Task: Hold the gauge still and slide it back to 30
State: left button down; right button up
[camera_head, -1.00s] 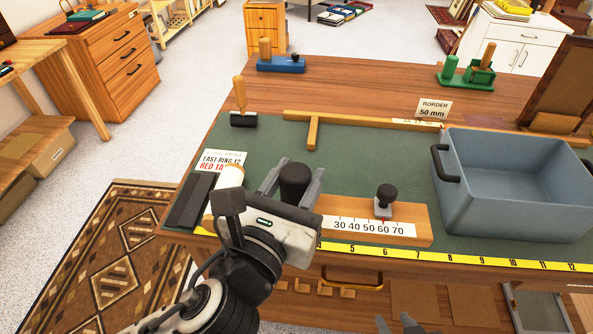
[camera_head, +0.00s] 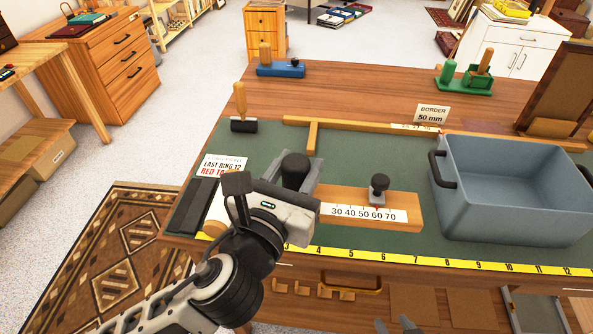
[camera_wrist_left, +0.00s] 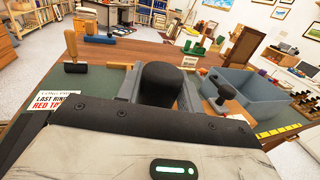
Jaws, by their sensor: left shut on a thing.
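The gauge is a wooden bar (camera_head: 412,205) lying on the green mat, with a white scale strip (camera_head: 340,211) reading 30 to 70. A small grey slider with a black knob (camera_head: 379,184) sits on the bar, with a red mark near 60. My left gripper (camera_head: 295,172) is shut on the larger black knob (camera_wrist_left: 161,84) at the gauge's left part, one grey finger on each side. Dark tips, probably of my right gripper (camera_head: 396,325), show at the bottom edge, apart from the gauge.
A blue-grey bin (camera_head: 510,185) stands right of the gauge. A wooden fence (camera_head: 350,124) lies behind it, and a brayer (camera_head: 241,110) at the back left. A sign (camera_head: 222,165) and dark strip lie left. A yellow ruler (camera_head: 420,260) runs along the front edge.

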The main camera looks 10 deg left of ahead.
pick_arm(q)
jog(key=shift+w+a+r, duration=0.15)
jog(key=shift+w, duration=0.9)
jog(key=w, duration=0.8)
jog(key=shift+w+a, duration=0.15)
jog(key=shift+a, duration=0.3)
pick_arm(e)
jog(key=shift+r, duration=0.15)
